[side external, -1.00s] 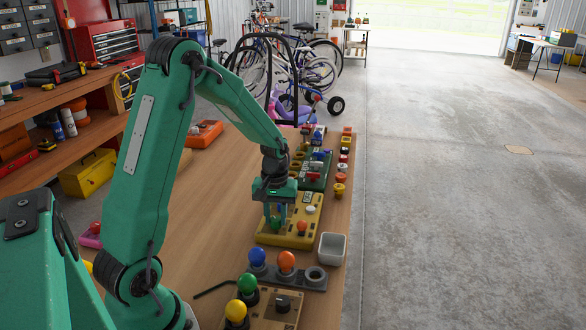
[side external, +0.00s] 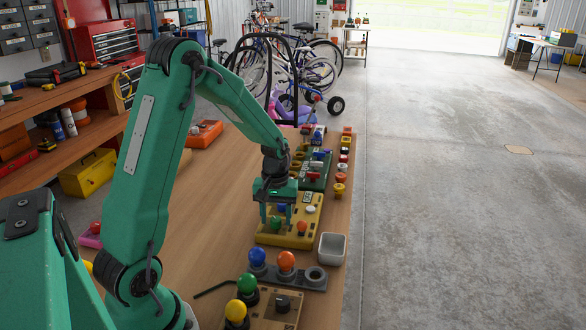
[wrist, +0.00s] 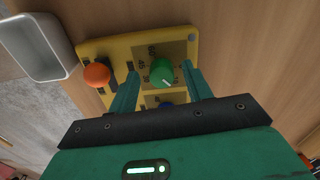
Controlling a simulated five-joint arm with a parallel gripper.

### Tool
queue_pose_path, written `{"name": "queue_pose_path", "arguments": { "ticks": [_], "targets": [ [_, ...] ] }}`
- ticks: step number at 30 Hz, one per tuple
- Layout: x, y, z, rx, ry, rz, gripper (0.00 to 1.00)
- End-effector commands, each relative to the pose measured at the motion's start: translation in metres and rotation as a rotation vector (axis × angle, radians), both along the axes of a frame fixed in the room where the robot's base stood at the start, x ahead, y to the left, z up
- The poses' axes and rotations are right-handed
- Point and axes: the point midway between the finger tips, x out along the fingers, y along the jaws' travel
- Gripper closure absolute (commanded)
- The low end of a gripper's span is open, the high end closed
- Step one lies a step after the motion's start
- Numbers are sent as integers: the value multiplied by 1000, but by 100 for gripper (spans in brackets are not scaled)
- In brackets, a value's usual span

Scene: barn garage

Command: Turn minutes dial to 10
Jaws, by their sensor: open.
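The yellow panel (side external: 292,240) lies on the wooden table below my gripper (side external: 277,217). Its green dial (wrist: 161,71) has a white pointer line and printed numbers beside it, of which 60, 45 and 30 seem readable. The pointer is toward the lower right in the wrist view; the number there cannot be read. My gripper in the wrist view (wrist: 158,82) is open, with one finger on each side of the green dial; contact cannot be told. In the side view the green dial (side external: 275,224) shows below the fingers. A blue knob (wrist: 165,104) is partly hidden.
An orange knob (wrist: 96,75) sits on the same panel, outside the left finger. A light grey bin (side external: 332,248) stands right of the panel. A board with coloured bulbs (side external: 287,262) is nearer the camera, and a green panel (side external: 314,178) is behind.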

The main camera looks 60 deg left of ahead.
Motion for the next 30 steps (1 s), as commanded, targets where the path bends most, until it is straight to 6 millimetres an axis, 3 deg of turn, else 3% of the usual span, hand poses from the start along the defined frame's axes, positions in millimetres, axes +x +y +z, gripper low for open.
{"name": "queue_pose_path", "arguments": {
  "ticks": [8,21,30],
  "targets": [
    [1,1,18,2,-3,1,50],
    [2,0,70,2,-3,-1,50],
    [1,0,77,0,0,-1,50]
  ]
}}
